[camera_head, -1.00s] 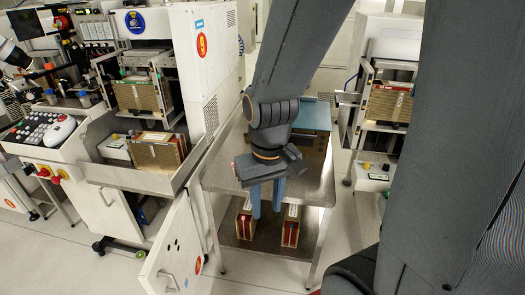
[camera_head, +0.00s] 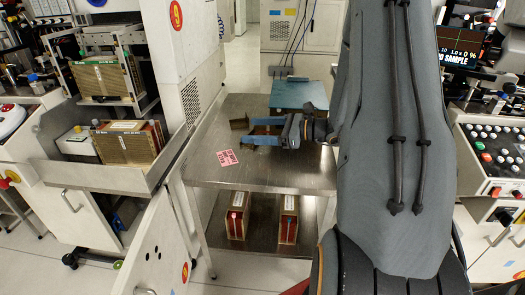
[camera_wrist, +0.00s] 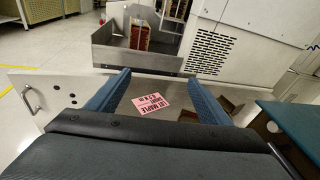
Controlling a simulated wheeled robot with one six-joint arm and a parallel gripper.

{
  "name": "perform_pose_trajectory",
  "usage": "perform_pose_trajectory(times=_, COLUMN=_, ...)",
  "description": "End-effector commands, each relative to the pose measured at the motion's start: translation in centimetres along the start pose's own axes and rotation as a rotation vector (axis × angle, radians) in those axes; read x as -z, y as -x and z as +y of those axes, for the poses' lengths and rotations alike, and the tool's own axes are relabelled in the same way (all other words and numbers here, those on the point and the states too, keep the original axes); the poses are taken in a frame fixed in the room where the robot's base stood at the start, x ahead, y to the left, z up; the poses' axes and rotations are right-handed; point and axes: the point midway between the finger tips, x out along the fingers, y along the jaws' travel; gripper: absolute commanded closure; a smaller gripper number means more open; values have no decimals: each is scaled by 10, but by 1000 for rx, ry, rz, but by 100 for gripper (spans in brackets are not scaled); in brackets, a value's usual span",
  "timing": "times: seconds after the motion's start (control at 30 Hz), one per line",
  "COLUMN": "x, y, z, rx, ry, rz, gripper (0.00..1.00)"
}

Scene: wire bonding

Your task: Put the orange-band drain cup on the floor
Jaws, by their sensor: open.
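I cannot make out the orange-band drain cup in either current view. My gripper (camera_head: 250,131) is over the steel cart's top shelf (camera_head: 300,172), with its blue fingers pointing left. In the wrist view my gripper (camera_wrist: 157,77) is open, its fingers spread on either side of a pink printed card (camera_wrist: 150,103), with nothing seen between them. The card also shows flat on the shelf in the head view (camera_head: 228,158). Bare floor (camera_head: 48,250) shows at the lower left.
Two boxed magazines (camera_head: 237,216) stand on the lower shelf. An open cabinet door (camera_head: 158,250) stands left of the cart. A control console (camera_head: 497,155) is at right.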

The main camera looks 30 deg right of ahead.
Motion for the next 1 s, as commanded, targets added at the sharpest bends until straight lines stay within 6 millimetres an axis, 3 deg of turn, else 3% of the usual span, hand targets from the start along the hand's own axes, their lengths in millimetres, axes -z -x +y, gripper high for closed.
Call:
perform_pose_trajectory(times=0.03, x=10, y=10, z=-23, rx=71, ry=-32, rz=-43, gripper=27)
perform_pose_trajectory(times=0.1, x=14, y=23, z=-47, rx=146, ry=-60, rz=-94, gripper=27)
perform_pose_trajectory(times=0.23, x=20, y=37, z=-68, rx=218, ry=-85, rz=-143, gripper=27)
perform_pose_trajectory(times=0.37, x=36, y=37, z=-71, rx=230, ry=-90, rz=-151, gripper=27)
perform_pose_trajectory(times=0.7, x=97, y=26, z=-65, rx=226, ry=-88, rz=-149, gripper=27)
perform_pose_trajectory(times=0.83, x=92, y=8, z=-69, rx=224, ry=-84, rz=-149, gripper=27)
perform_pose_trajectory(times=1.0, x=91, y=1, z=-71, rx=226, ry=-85, rz=-148, gripper=27)
